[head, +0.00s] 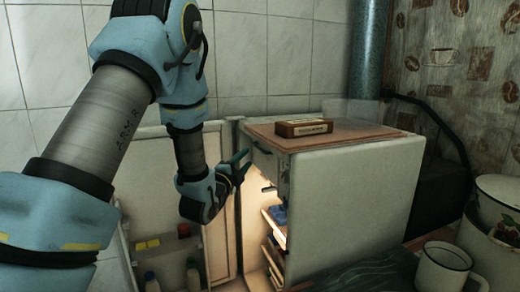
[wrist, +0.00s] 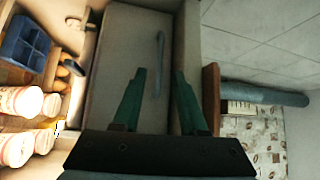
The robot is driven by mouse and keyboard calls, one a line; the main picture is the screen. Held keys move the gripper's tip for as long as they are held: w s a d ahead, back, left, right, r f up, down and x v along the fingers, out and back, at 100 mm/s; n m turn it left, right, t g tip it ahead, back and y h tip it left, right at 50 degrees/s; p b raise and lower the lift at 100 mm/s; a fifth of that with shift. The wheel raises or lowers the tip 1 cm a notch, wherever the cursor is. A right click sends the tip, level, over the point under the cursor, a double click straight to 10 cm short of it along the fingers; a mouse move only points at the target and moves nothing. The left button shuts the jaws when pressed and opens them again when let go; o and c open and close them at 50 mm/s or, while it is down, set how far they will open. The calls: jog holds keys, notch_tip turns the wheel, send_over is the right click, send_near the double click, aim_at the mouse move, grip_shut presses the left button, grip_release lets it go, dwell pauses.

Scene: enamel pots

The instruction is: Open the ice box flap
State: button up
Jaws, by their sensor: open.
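The ice box flap (wrist: 128,45) is a plain grey panel filling the middle of the wrist view, with a slim bar handle (wrist: 160,50) on it. The flap looks shut. In the head view the flap (head: 283,176) shows at a steep angle, at the top of the open fridge (head: 362,200). My gripper (wrist: 160,72) is open and empty, its two green fingers pointing at the flap. The handle lies between the fingertips in the wrist view; I cannot tell the remaining distance. In the head view my gripper (head: 242,160) is just left of the fridge's upper front.
The fridge door (head: 220,200) stands open on the left, with bottles on its shelves. A brown box (head: 303,128) lies on the fridge top. A blue tray (wrist: 24,45) and jars sit inside. A mug (head: 445,268) and enamel pots (head: 500,205) stand at right.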

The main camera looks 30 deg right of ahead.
aim_at(263, 159)
jog(key=p+x, duration=0.2)
jog(key=x, duration=0.6)
jog(key=shift+w, duration=0.2)
jog(key=shift+d, duration=0.15)
jog(key=shift+c, duration=0.4)
grip_shut()
dwell(0.6)
